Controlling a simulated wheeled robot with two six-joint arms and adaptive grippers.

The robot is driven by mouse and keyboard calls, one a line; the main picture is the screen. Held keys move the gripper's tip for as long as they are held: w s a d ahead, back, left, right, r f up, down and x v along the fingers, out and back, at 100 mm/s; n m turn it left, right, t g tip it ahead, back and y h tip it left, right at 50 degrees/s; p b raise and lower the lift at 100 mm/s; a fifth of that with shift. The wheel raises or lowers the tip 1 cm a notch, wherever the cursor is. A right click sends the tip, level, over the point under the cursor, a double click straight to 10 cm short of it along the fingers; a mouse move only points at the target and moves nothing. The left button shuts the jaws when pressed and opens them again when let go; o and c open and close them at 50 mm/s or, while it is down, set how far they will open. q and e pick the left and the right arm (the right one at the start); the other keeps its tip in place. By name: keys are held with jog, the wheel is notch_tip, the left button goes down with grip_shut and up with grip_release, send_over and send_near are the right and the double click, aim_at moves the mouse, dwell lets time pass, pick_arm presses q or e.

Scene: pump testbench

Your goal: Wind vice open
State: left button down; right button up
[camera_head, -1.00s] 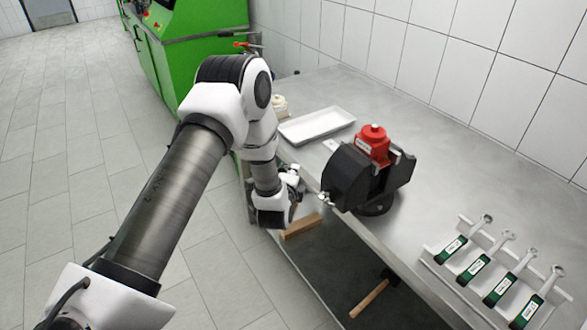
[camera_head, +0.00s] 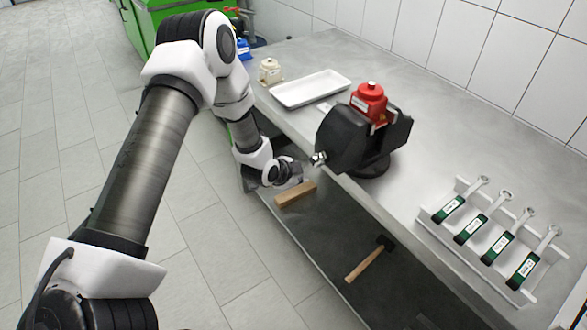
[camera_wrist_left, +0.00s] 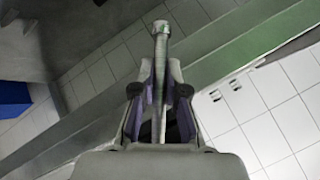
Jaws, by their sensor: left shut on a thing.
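The black vice (camera_head: 345,138) stands at the table's front edge in the head view, with a red pump part (camera_head: 368,102) between its jaws. The silver end of its screw and handle (camera_head: 318,158) shows at the vice's left side. My left gripper (camera_head: 297,174) is beside that end, low in front of the table edge. In the left wrist view, the gripper (camera_wrist_left: 160,85) is shut on a grey bar with a knobbed end (camera_wrist_left: 161,30), which looks like the vice handle. The fingers hide part of the bar. My right gripper is not in view.
A white tray (camera_head: 310,82) and a cream part (camera_head: 270,70) stand behind the vice. A rack (camera_head: 433,237) with several green-handled wrenches is at the right. A hammer (camera_head: 372,260) and a wooden block (camera_head: 295,195) are below the tabletop.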

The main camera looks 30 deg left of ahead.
pick_arm(q)
jog(key=s+d+f+n+g+h+b, duration=0.1)
jog(key=s+d+n+g+h, duration=0.1)
jog(key=d+h, duration=0.3)
jog(key=shift+s+d+n+h, duration=0.3)
jog(key=shift+d+n, duration=0.2)
jog(key=shift+d, duration=0.95)
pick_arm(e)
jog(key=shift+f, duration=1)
pick_arm(q)
jog(key=shift+f, duration=0.1)
jog(key=c, duration=1.2)
grip_release()
jog(key=shift+w, duration=0.1)
jog(key=v, duration=1.1)
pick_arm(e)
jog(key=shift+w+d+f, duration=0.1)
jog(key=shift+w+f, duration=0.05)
